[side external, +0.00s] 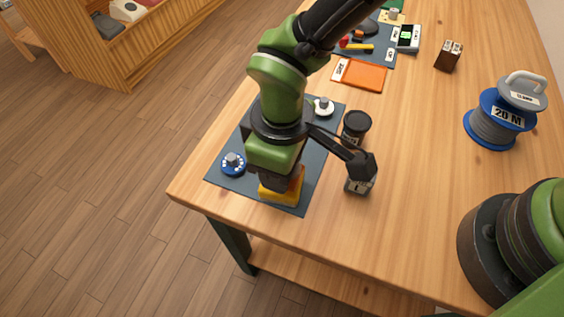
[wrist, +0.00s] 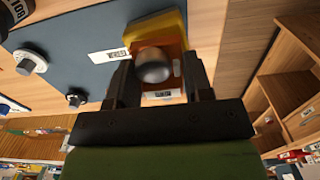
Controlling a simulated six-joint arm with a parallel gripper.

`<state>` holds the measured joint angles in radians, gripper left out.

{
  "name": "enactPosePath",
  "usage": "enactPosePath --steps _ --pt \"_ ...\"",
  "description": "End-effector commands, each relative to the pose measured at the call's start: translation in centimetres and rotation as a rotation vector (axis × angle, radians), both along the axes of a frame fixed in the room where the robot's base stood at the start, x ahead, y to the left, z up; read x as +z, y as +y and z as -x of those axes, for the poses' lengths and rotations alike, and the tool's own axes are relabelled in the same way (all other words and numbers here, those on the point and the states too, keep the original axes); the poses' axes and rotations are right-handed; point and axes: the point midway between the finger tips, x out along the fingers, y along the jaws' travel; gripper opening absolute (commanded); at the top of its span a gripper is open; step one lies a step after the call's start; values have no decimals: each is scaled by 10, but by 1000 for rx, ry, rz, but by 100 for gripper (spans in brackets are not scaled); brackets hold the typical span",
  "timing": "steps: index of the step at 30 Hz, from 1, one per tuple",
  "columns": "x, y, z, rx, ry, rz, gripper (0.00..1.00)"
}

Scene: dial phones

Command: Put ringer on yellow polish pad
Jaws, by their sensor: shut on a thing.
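My gripper (wrist: 158,70) is shut on a domed grey metal piece, which I take for the ringer (wrist: 153,66); its dome sits between the two dark fingers. The yellow polish pad (wrist: 160,28) shows directly behind the ringer in the wrist view. In the side view the yellow pad (side external: 283,197) lies at the near edge of the dark mat (side external: 315,160), right under my gripper (side external: 277,184). The ringer is hidden there by my gripper. I cannot tell whether it touches the pad.
A blue-ringed dial (side external: 233,162) and a white dial (side external: 323,107) sit on the mat. A dark-lidded jar (side external: 356,125) stands right of it. A blue spool (side external: 495,120), a brown block (side external: 449,56) and an orange pad (side external: 362,75) are farther off.

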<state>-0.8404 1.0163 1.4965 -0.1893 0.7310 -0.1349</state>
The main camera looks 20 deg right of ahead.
Motion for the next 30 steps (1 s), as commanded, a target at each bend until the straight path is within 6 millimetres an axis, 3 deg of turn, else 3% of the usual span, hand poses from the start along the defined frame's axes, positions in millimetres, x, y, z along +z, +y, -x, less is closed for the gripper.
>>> enactPosePath --steps 3,14,15,17,26,30 --pt "-9 0 0 -1 -1 -1 17" --pt "-12 0 0 -1 -1 -2 17" --pt "-12 0 0 -1 -1 -2 56" --pt "-11 0 0 -1 -1 -2 70" --pt "-10 0 0 -1 -1 -1 72" --pt "3 1 -1 0 -4 -4 72"
